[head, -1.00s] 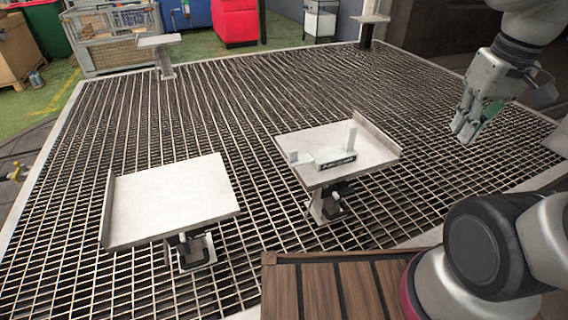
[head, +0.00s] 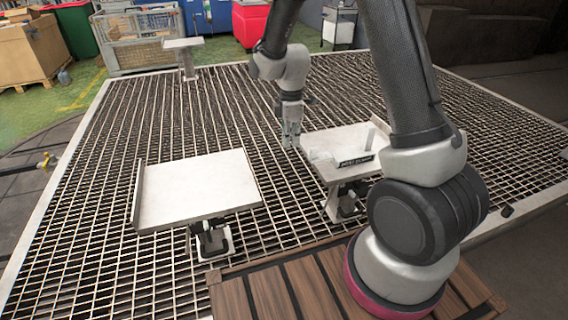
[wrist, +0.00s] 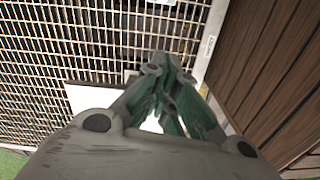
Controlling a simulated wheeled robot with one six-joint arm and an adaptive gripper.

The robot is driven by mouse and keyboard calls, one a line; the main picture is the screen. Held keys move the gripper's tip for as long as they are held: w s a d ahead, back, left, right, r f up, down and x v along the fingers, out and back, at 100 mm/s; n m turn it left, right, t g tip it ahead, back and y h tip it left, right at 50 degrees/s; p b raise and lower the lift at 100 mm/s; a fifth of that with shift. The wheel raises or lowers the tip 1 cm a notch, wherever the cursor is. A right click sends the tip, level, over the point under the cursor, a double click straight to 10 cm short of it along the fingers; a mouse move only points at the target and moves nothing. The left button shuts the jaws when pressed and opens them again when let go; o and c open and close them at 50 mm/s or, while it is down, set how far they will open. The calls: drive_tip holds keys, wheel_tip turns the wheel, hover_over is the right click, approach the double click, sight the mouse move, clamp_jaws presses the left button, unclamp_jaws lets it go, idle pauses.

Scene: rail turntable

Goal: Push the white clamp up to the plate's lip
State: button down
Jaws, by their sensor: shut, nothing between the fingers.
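The right plate (head: 333,178) is a pale tray on a post. On it stands a white clamp (head: 370,139), an upright piece near the plate's right part, by a dark bar with white lettering (head: 356,161). My gripper (head: 291,143) is shut and empty, above the left back corner of this plate, apart from the clamp. It fills the middle of the wrist view (wrist: 166,72), where I cannot make out the clamp.
A left plate (head: 197,188) with a lip along its left edge stands on its own post. A pale plate (wrist: 82,98) shows partly behind my gripper in the wrist view. Grating surrounds both posts. A wooden deck (head: 285,285) lies in front.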

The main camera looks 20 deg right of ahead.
sight(340, 155)
drive_tip(key=d+f+n, duration=0.1)
drive_tip(key=d+f, duration=0.3)
drive_tip(key=f, duration=0.6)
drive_tip(key=shift+w+n, duration=0.15)
drive_tip(key=shift+n, duration=0.15)
drive_tip(key=shift+d, duration=0.1)
drive_tip(key=d, duration=1.4)
drive_tip(key=shift+d, duration=0.25)
